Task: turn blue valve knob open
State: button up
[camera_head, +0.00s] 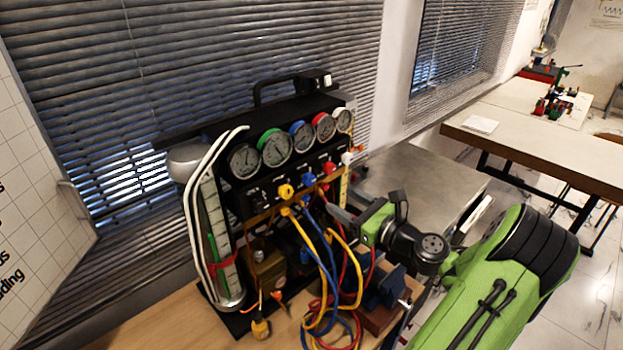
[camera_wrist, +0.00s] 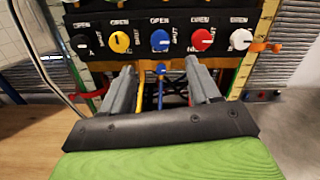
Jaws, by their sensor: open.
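The blue valve knob (camera_wrist: 160,40) is in the middle of a row of knobs on the black panel in the wrist view, under an "OPEN" label. It also shows in the head view (camera_head: 308,179), between the yellow and red knobs. I cannot clearly tell its pointer angle. My gripper (camera_wrist: 160,70) is open and empty in the wrist view. Its two grey fingers point toward the panel, apart from each other, with the blue knob between and beyond their tips. In the head view my gripper (camera_head: 338,212) is in front of and below the knob row.
The black (camera_wrist: 80,44), yellow (camera_wrist: 120,42), red (camera_wrist: 202,39) and white (camera_wrist: 241,39) knobs flank the blue one. Round gauges (camera_head: 275,147) sit above. Yellow, blue and red hoses (camera_head: 322,290) hang below the panel, close to my gripper. A manometer stands at left (camera_head: 217,240).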

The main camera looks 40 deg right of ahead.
aim_at(311, 182)
jog(key=w+p, duration=0.1)
jog(key=w, duration=1)
jog(key=shift+w+a, duration=0.1)
jog(key=shift+w, duration=0.25)
jog(key=shift+s, duration=0.1)
jog(key=shift+c, duration=0.2)
jog(key=c, duration=1)
